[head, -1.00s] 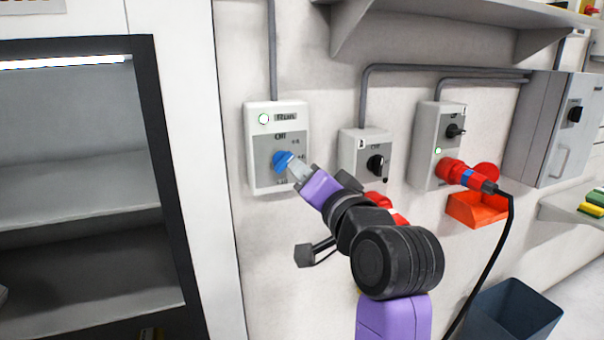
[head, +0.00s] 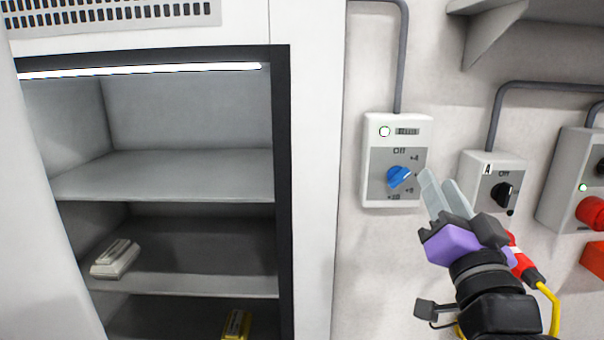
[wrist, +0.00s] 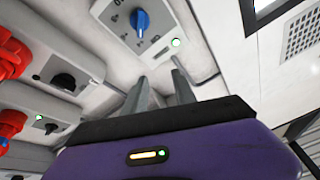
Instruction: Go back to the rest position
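My gripper (head: 446,194) is in front of the wall, just right of the control box with the blue knob (head: 398,177). Its two grey fingers are apart with nothing between them. In the wrist view the open fingers (wrist: 160,88) point toward the wall, and the blue knob (wrist: 140,21) is beyond them, not touched. The control box (head: 373,155) has a lit green-rimmed lamp at its top left.
A second switch box (head: 480,169) and a box with a red plug (head: 590,212) are to the right. A wall shelf (head: 535,12) juts out above.

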